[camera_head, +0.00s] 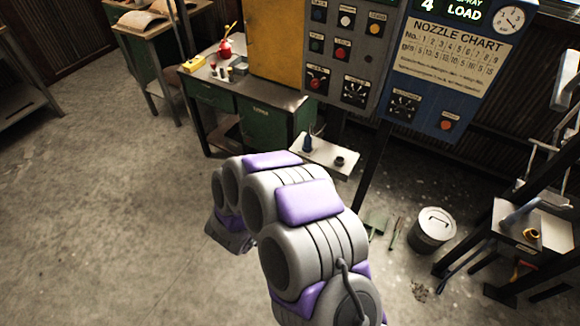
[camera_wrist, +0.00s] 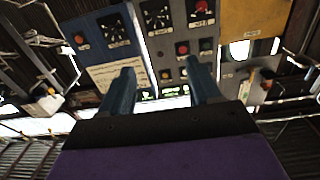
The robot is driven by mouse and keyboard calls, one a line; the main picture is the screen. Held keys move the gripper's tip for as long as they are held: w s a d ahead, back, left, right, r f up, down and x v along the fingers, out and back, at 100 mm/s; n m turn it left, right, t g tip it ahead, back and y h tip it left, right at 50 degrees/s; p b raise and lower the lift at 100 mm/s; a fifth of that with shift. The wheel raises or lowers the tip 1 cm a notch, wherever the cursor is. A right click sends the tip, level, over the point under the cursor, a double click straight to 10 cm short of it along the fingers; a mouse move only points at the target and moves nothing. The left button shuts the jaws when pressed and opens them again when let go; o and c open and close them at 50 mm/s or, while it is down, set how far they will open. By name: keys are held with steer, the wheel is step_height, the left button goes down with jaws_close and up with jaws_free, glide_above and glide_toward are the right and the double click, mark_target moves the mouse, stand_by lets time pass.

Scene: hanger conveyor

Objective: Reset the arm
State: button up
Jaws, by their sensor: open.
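My arm (camera_head: 310,215), grey with purple pads, reaches up from the bottom middle of the head view and looks folded. Its fingers cannot be made out there. In the wrist view my gripper (camera_wrist: 158,82) shows two dark blue-grey fingers set wide apart with nothing between them. It is open and empty. The grey control panel (camera_wrist: 158,52) shows beyond the fingers, and that view appears upside down. No contact between the gripper and any object is visible.
A blue board (camera_head: 440,75) with a nozzle chart stands at the upper right. A green workbench (camera_head: 240,108) stands behind. Floor at left (camera_head: 100,220) is clear.

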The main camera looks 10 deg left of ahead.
steer(key=w+a+r+g+y, duration=0.3)
steer(key=g+y, duration=0.1)
steer(key=y, duration=0.3)
steer(key=s+d+r+n+g+y, duration=0.1)
steer(key=s+r+n+g+y, duration=0.4)
steer(key=s+r, duration=0.3)
steer(key=s+d+g+h, duration=0.2)
steer(key=s+d+g, duration=0.2)
steer(key=s+d, duration=0.8)
steer(key=s+d+r+g+h, duration=0.1)
steer(key=s+d+g+h, duration=0.2)
steer(key=s+d, duration=1)
steer(key=shift+s+r+g, duration=0.25)
steer(key=shift+s+g, duration=0.95)
steer(key=shift+s, duration=2.2)
